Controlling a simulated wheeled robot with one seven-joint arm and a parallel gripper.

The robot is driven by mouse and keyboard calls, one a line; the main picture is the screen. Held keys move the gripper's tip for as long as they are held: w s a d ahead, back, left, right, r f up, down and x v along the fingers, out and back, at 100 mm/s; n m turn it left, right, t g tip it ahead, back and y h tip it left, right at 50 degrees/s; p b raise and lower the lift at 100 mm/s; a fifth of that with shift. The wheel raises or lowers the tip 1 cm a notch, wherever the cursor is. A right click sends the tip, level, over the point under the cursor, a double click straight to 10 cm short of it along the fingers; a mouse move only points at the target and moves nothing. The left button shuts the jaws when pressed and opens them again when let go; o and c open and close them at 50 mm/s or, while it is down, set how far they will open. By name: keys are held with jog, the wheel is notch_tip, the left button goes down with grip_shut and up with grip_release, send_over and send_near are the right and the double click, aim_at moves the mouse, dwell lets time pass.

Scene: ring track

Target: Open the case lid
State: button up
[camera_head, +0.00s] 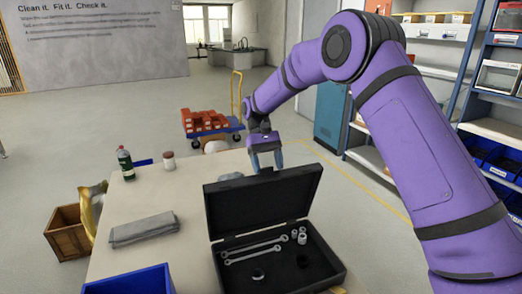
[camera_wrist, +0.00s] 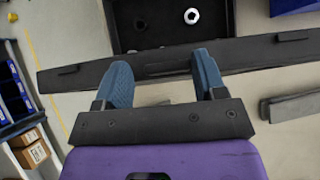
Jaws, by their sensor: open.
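A black case (camera_head: 270,262) stands on the table with its lid (camera_head: 262,198) raised about upright at the back. Inside lie two wrenches (camera_head: 255,248), several small sockets (camera_head: 301,235) and dark round pieces. My gripper (camera_head: 265,162) is just behind and above the lid's top edge, fingers pointing down. In the wrist view my gripper (camera_wrist: 161,85) has its two blue fingers apart, with nothing seen held between them. The lid (camera_wrist: 190,62) shows edge-on at the fingertips, and part of the case interior (camera_wrist: 165,20) lies beyond. Whether a finger touches the lid I cannot tell.
The pale table (camera_head: 180,195) holds a folded grey cloth (camera_head: 143,229), a blue bin (camera_head: 130,281), a green bottle (camera_head: 125,163) and a small white jar with a reddish lid (camera_head: 168,160). A wooden crate (camera_head: 66,237) stands on the floor at left. Shelves (camera_head: 495,130) stand at right.

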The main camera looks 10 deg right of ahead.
jog(key=w+a+r, duration=0.2)
jog(key=w+r, duration=0.1)
jog(key=w, duration=0.7)
jog(key=shift+w+a, duration=0.35)
jog(key=shift+w, duration=0.05)
dwell(0.7)
jog(key=shift+r, duration=0.1)
